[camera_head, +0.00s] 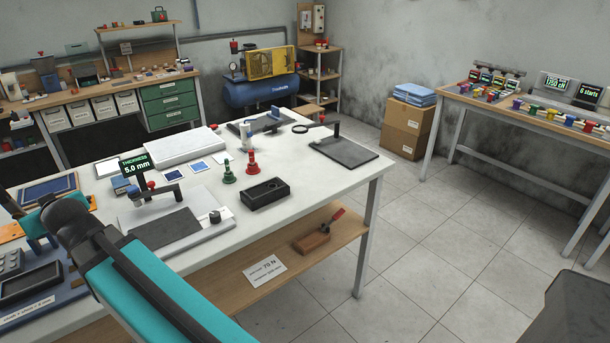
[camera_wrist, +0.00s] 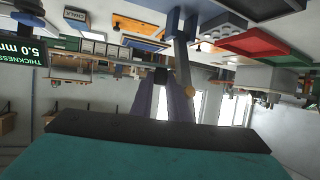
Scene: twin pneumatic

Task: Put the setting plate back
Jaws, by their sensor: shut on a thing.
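My gripper (camera_head: 38,236) is at the left of the bench, beyond my dark wrist, which hides most of it. In the wrist view my gripper (camera_wrist: 168,100) shows as two close lilac-grey fingers. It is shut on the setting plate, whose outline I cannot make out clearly. A blue block with a grey bar shows above the fingers there. The dark blue tray (camera_head: 66,291) with grey and black pieces lies below and in front of the gripper. The thickness gauge (camera_head: 135,168) reads 5.0 mm and stands to the right, over a dark grey plate (camera_head: 166,229) on a pale base.
A black open box (camera_head: 265,193), a green knob piece (camera_head: 228,172) and a red one (camera_head: 252,163) stand right of the gauge. A white slab (camera_head: 172,146) and another dark plate (camera_head: 344,151) lie farther back. The bench's front right area is clear.

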